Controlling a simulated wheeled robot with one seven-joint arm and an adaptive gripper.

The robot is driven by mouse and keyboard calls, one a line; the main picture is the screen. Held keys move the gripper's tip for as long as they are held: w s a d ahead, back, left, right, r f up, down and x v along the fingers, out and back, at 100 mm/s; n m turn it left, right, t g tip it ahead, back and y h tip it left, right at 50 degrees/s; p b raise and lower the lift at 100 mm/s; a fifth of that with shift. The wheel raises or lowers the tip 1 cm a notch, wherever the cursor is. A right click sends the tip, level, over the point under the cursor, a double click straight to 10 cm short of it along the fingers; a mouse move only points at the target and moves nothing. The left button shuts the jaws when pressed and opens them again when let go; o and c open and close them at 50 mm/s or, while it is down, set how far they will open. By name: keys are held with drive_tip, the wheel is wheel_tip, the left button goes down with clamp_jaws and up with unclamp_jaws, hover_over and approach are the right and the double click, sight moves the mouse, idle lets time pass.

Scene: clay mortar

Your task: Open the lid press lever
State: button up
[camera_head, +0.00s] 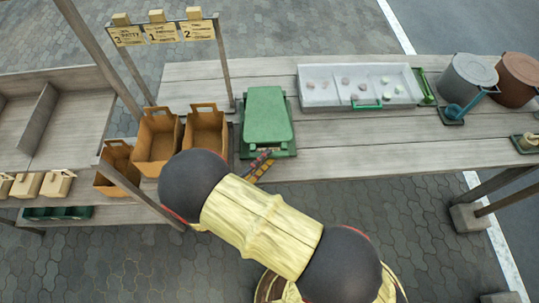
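A green press with a flat lid (265,112) stands on the wooden table, left of its middle. Its lid looks down over its base. I cannot make out a separate lever; it may be hidden or too small to tell. My gripper (258,166) is at the front edge of the press, just below the lid in the picture. Its striped fingers are small and partly behind my arm, so I cannot tell how far apart they are or whether they touch the press. No held object shows.
Brown paper bags (158,137) stand close left of the press. A grey tray (358,85) with small lumps lies to the right. A grey pot (468,78) and a brown pot (518,80) stand at far right. The table front (390,150) is clear.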

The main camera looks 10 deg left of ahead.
drive_tip(key=shift+x, duration=1.2)
drive_tip(key=shift+c, duration=1.1)
clamp_jaws()
